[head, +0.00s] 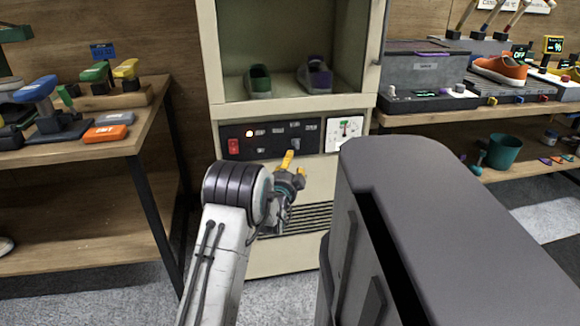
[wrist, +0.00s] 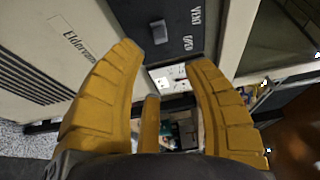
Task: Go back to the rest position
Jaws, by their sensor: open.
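My gripper (head: 294,163) is in front of the control panel of a cream cabinet, near the panel's lower edge in the head view. In the wrist view my gripper (wrist: 165,58) shows its yellow ridged fingers spread apart, with nothing held between them. The dark control panel (head: 270,138) has a lit orange lamp, a red switch (head: 234,146) at its left and several small controls. In the wrist view the panel (wrist: 180,25) and one dark knob (wrist: 158,31) lie just beyond the fingertips. I cannot tell whether the fingers touch the panel.
The cabinet (head: 207,60) holds a green shoe (head: 259,82) and a purple shoe (head: 315,76) inside. A wooden table (head: 150,108) with brushes stands at left. A shelf (head: 400,121) at right carries a grey box (head: 425,75) and an orange sneaker (head: 500,69). Grey floor shows below.

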